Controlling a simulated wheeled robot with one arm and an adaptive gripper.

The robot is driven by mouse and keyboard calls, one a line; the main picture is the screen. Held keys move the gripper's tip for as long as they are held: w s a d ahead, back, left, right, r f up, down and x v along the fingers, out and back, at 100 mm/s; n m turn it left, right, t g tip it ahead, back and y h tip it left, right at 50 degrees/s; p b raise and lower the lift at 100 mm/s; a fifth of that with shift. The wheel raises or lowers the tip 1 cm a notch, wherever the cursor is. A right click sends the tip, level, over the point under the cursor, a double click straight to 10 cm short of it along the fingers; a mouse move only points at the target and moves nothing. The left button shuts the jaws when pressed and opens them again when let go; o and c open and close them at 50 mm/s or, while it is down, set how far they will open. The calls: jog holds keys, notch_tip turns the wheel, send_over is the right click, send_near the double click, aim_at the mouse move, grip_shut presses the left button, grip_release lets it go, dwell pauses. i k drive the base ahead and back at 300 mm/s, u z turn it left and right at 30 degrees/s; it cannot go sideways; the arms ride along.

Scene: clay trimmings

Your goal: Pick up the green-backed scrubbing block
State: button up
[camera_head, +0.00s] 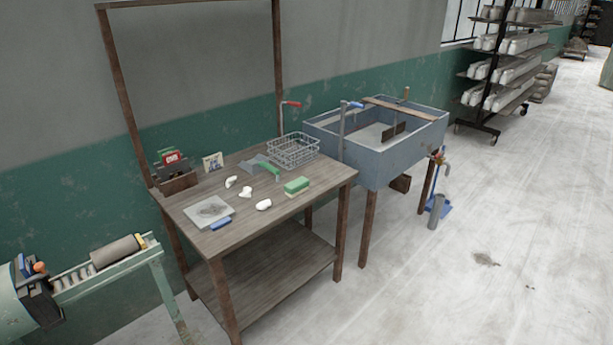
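The green-backed scrubbing block (297,185) lies on the wooden table (245,223), towards its right front edge. Its top is green and a paler layer shows below. It stands apart from the things around it. My gripper is not in view.
White lumps (264,204) lie left of the block. A green-handled tool (268,170) and a wire basket (293,150) are behind it. A grey board (208,209) with a blue item (221,223) is at left. A blue-grey sink (384,158) stands right. The floor in front (470,290) is clear.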

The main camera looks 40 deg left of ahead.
aim_at(296, 186)
jog(key=u, duration=0.45)
jog(key=i, duration=1.55)
jog(key=u, duration=1.7)
jog(key=i, duration=0.8)
jog(key=u, duration=1.2)
jog(key=i, duration=0.4)
jog(key=u, duration=0.25)
